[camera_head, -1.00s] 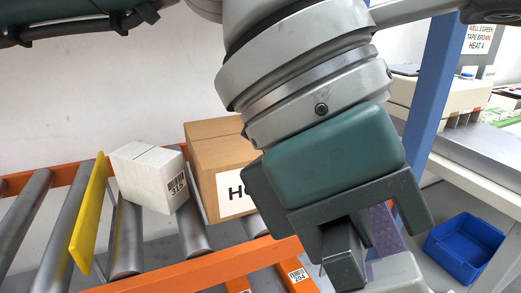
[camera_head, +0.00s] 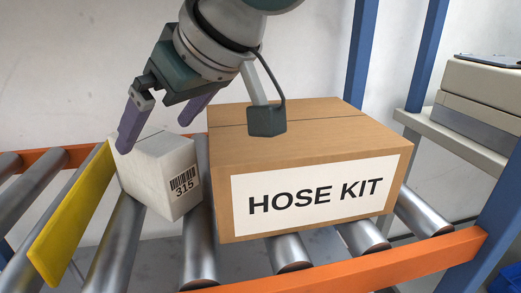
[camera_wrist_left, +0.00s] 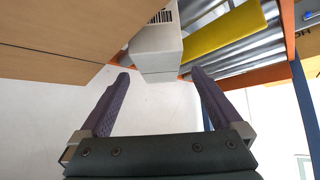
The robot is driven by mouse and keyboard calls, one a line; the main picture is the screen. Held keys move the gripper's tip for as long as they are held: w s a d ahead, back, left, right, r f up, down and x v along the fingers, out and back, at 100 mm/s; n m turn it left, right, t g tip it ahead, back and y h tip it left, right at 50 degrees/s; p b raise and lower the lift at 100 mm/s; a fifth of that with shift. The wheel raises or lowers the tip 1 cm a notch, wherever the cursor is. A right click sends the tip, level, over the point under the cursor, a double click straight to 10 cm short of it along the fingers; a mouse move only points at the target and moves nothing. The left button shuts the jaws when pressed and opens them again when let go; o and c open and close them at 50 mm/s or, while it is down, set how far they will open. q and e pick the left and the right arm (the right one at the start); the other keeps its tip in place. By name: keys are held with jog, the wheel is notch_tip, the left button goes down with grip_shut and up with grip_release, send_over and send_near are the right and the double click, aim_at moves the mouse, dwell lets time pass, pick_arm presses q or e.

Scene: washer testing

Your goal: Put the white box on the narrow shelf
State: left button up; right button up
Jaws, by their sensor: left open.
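The white box (camera_head: 160,178), with a barcode and "315" on its side, sits on the roller conveyor between a yellow plate and a large cardboard box. My left gripper (camera_head: 155,133) is open, its purple fingers spread at the box's top, one at its left edge and one behind it. In the left wrist view the white box (camera_wrist_left: 155,46) lies just beyond the fingertips, roughly between them; contact cannot be told. No shelf can be surely named as the narrow one. My right gripper is not in view.
The cardboard "HOSE KIT" box (camera_head: 300,137) stands close right of the white box. The yellow plate (camera_head: 72,215) stands at its left. An orange rail (camera_head: 345,268) runs along the conveyor front. Blue posts (camera_head: 425,55) and a light bench (camera_head: 455,137) are at right.

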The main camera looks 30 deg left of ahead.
aim_at(149, 138)
pick_arm(q)
jog(key=x, duration=0.5)
jog(key=shift+a+r, duration=0.1)
jog(key=shift+a, duration=0.2)
jog(key=shift+c, duration=0.4)
grip_shut()
